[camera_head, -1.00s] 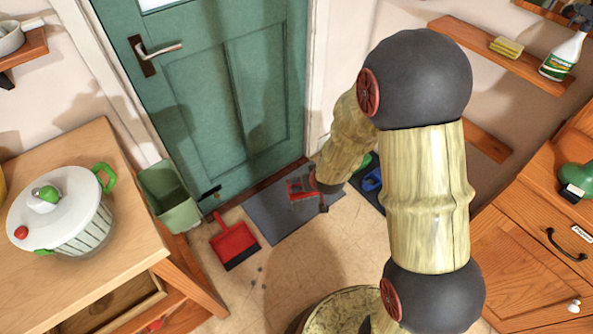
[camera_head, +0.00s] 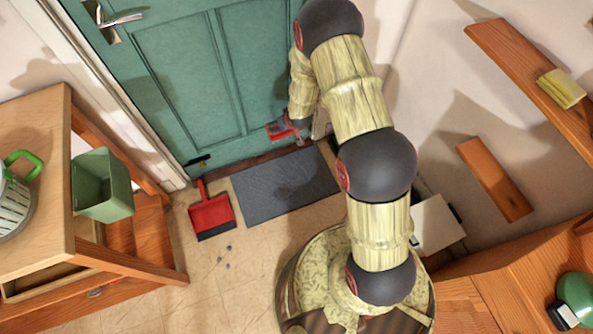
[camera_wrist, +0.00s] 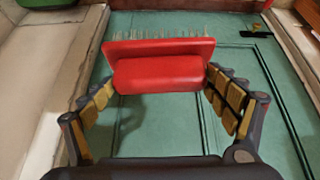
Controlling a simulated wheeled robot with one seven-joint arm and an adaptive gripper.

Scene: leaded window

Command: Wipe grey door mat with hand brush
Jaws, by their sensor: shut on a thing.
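The grey door mat (camera_head: 262,196) lies flat on the floor in front of the green door. The red hand brush (camera_wrist: 160,74) is in my gripper (camera_wrist: 162,88), with the fingers on both sides of its red body. Its pale bristles point away from the gripper in the wrist view. In the head view my gripper (camera_head: 287,128) appears in front of the door's lower right part, beyond the mat in the picture. The brush (camera_head: 278,130) shows there only small and partly hidden. Whether it touches the door is unclear. The mat shows no brush on it.
A red dustpan (camera_head: 211,213) lies left of the mat, with dark specks (camera_head: 225,248) on the floor nearby. Shelves (camera_head: 495,178) line the right wall. The green door (camera_head: 205,85) is close behind.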

